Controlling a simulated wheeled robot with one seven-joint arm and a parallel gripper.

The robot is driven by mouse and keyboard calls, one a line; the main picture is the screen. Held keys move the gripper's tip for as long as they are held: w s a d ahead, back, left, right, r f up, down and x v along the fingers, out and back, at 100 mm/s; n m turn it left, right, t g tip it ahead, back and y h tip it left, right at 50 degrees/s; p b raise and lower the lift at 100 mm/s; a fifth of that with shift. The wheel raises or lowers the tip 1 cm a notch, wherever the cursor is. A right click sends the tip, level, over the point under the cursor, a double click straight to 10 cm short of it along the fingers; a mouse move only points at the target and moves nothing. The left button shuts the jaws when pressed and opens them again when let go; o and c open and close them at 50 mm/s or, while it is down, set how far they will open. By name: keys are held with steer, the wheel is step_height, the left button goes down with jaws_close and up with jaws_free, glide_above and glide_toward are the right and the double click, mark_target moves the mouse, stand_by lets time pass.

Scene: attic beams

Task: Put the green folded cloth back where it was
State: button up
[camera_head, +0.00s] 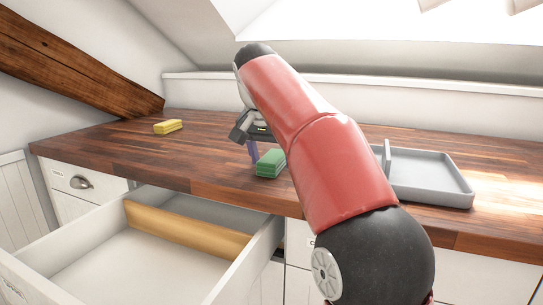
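The green folded cloth (270,163) is on the wooden counter near its front edge, just left of my red arm. My gripper (255,152) points down at the cloth's left side. One dark purple finger shows beside the cloth; the other finger is hidden. I cannot tell whether the finger touches the cloth or whether the gripper is open or shut. Part of the cloth's right side is close behind my arm.
A yellow folded cloth (168,126) lies at the back left of the counter (110,145). A grey divided tray (430,199) stands at right, partly behind my arm. Below, an open white drawer (110,270) has a wooden divider (187,229); its visible floor is bare.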

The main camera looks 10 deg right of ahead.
steer(key=shift+r+p, duration=0.3)
steer(key=shift+p, duration=0.05)
steer(key=v, duration=0.7)
steer(key=shift+s+r, duration=0.2)
